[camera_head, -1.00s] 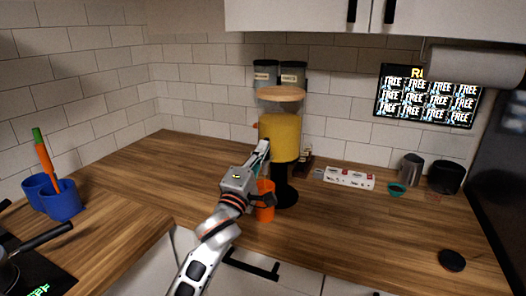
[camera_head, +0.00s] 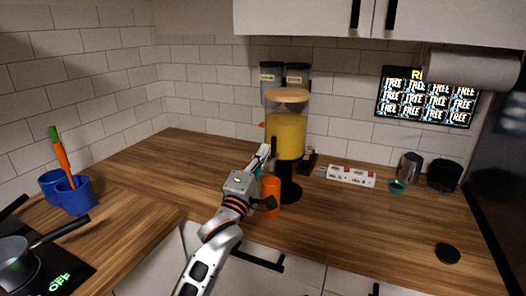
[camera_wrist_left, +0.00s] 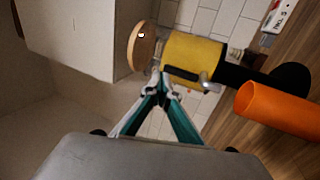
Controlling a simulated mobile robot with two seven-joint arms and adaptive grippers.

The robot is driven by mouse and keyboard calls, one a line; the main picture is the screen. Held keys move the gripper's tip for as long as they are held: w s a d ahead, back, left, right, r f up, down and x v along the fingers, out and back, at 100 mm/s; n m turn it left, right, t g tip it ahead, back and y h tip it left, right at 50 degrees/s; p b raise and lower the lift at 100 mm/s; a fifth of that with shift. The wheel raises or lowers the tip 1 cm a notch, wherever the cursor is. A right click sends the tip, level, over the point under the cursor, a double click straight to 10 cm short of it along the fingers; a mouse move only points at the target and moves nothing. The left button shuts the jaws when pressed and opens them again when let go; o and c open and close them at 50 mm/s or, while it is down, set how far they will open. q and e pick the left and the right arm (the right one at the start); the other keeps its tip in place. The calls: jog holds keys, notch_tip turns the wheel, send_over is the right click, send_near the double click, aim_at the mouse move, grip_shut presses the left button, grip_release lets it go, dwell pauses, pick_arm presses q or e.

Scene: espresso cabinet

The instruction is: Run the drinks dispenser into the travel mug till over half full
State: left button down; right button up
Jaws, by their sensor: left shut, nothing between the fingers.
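The drinks dispenser (camera_head: 286,137) stands on the counter against the back wall, with a round wooden lid, yellow liquid and a black stand. It also shows in the left wrist view (camera_wrist_left: 188,55), turned sideways. The orange travel mug (camera_head: 271,198) stands upright in front of the stand. Its open end shows in the left wrist view (camera_wrist_left: 275,108); its contents cannot be seen. My left gripper (camera_head: 266,152) is shut and empty, its fingertips at the dispenser's front near the tap (camera_wrist_left: 207,85). I cannot tell whether they touch it. My right gripper is not in view.
A white and red carton (camera_head: 350,176), a teal bowl (camera_head: 396,187) and dark cups (camera_head: 444,175) stand to the right. A black lid (camera_head: 447,253) lies at the front right. Blue cups (camera_head: 75,196) and a pan (camera_head: 14,257) are at the left.

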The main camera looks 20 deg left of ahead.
pick_arm(q)
jog(key=s, duration=1)
jog(key=shift+a+f+b, duration=0.25)
jog(key=shift+f+b, duration=0.05)
jog(key=shift+b, duration=0.1)
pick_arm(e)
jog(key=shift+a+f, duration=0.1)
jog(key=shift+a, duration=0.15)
pick_arm(q)
jog(key=s+d+f+m+g, duration=0.1)
jog(key=s+f+m+g, duration=0.15)
jog(key=f, duration=0.55)
jog(key=s+d+f+m+g+h, duration=0.1)
jog(key=f+m, duration=0.3)
jog(key=f, duration=0.4)
jog(key=s+d+f+m+g, duration=0.15)
jog(key=f+m, duration=0.25)
jog(key=f, duration=0.4)
jog(key=s+d+f+m+g, duration=0.1)
jog(key=s+f+m+g, duration=0.5)
jog(key=s+f+m, duration=0.5)
jog(key=s+f, duration=0.8)
jog(key=f, duration=0.3)
jog(key=shift+d+h, duration=0.25)
jog(key=shift+h, duration=0.15)
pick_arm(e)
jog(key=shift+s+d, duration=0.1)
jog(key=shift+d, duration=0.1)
